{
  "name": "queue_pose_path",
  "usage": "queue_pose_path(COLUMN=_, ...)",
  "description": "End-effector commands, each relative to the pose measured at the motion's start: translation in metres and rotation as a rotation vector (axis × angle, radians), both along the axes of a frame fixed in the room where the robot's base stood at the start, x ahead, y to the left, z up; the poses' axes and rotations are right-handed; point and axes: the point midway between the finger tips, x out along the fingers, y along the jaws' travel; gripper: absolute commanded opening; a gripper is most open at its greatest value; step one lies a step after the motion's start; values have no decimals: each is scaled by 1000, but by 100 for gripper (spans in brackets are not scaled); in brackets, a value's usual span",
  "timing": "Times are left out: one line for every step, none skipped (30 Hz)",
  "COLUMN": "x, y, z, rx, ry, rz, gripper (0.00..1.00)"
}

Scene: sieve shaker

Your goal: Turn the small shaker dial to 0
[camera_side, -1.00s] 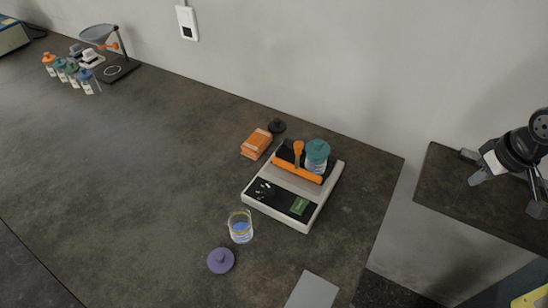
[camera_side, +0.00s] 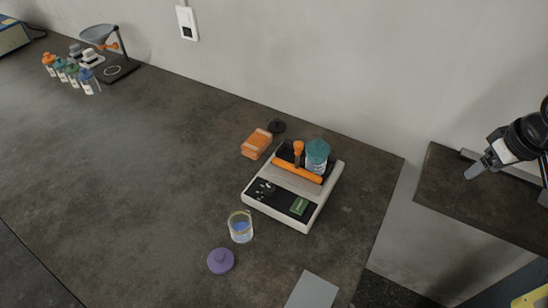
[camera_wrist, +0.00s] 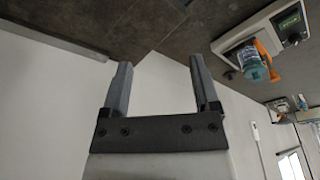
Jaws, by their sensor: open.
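The shaker (camera_side: 300,190) is a pale box on the dark bench, with a black front panel. Its small dark dial (camera_side: 265,189) is at the left of that panel; its setting is too small to read. A green display (camera_side: 299,206) is at the panel's right. A teal-capped jar (camera_side: 317,155) stands on the shaker behind an orange bar (camera_side: 298,172). My gripper (camera_side: 474,171) is at the far right in the side view, well away from the shaker. In the wrist view my gripper (camera_wrist: 159,75) is open and empty, and the shaker (camera_wrist: 256,29) shows at upper right.
A glass with blue liquid (camera_side: 240,227) and a purple lid (camera_side: 221,260) are in front of the shaker. An orange box (camera_side: 256,144) and a black lid (camera_side: 277,126) lie behind it. A grey plate (camera_side: 312,291) is at the front edge. The bench's left middle is clear.

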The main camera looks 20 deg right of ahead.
Motion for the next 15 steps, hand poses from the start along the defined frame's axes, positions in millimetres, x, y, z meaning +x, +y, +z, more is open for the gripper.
queue_pose_path(x=0, y=0, z=4, rx=0, ry=-1, rz=0, gripper=79)
queue_pose_path(x=0, y=0, z=6, rx=0, ry=-1, rz=0, gripper=79)
queue_pose_path(x=1, y=0, z=10, rx=0, ry=-2, rz=0, gripper=79)
queue_pose_path(x=0, y=0, z=12, rx=0, ry=-1, rz=0, gripper=79)
queue_pose_path(x=1, y=0, z=14, rx=0, ry=-2, rz=0, gripper=79)
queue_pose_path(x=1, y=0, z=17, rx=0, ry=-3, rz=0, gripper=79)
queue_pose_path(x=0, y=0, z=20, rx=0, ry=-2, rz=0, gripper=79)
queue_pose_path(x=0, y=0, z=22, rx=0, ry=-1, rz=0, gripper=79)
queue_pose_path(x=2, y=1, z=23, rx=1, ry=1, rz=-2, gripper=79)
queue_pose_path(x=4, y=2, z=23, rx=3, ry=4, rz=-4, gripper=79)
queue_pose_path(x=7, y=3, z=24, rx=5, ry=6, rz=-6, gripper=79)
queue_pose_path(x=10, y=5, z=25, rx=6, ry=7, rz=-10, gripper=79)
queue_pose_path(x=12, y=6, z=25, rx=8, ry=9, rz=-15, gripper=79)
queue_pose_path(x=14, y=7, z=26, rx=9, ry=11, rz=-18, gripper=79)
queue_pose_path(x=18, y=9, z=27, rx=12, ry=12, rz=-23, gripper=79)
